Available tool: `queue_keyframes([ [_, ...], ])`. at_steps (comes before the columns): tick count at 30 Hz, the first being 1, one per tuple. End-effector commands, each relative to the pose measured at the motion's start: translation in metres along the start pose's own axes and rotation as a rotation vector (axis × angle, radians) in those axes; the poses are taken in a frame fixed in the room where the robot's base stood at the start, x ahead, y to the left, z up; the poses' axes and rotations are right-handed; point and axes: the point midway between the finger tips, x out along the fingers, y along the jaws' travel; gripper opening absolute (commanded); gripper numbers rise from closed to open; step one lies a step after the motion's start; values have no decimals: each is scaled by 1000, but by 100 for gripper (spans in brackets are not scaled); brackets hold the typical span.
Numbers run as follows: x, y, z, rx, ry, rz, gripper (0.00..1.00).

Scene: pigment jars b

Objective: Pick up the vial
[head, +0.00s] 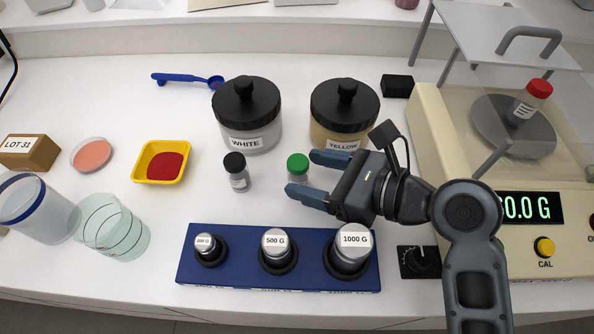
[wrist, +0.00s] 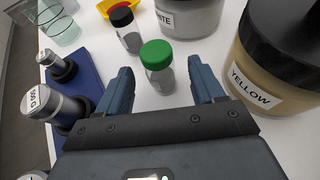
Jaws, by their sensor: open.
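A clear vial with a green cap (head: 298,163) stands upright on the white table, and it also shows in the wrist view (wrist: 157,60). My gripper (head: 301,174) is open, with its blue fingertips (wrist: 164,82) apart on either side of this vial, which is at the mouth of the jaws. The jaws hold nothing. A second vial, with a black cap (head: 235,170), stands upright to the left, and in the wrist view (wrist: 126,29) it is behind the green one. A third vial, with a red cap (head: 532,98), is on the balance pan.
The jars WHITE (head: 247,115) and YELLOW (head: 342,117) stand behind the vials. A blue weight block (head: 225,275) with labelled weights lies in front. The balance (head: 440,130) is at right, a yellow tray (head: 142,170) and beaker (head: 120,235) at left.

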Motion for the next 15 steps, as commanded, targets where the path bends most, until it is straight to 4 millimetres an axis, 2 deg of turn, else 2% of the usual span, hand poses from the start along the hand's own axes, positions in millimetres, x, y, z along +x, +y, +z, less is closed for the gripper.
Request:
queue_keyframes([
  [9,42,0,0,-1,1,1,67],
  [15,53,0,0,-2,1,-1,67],
])
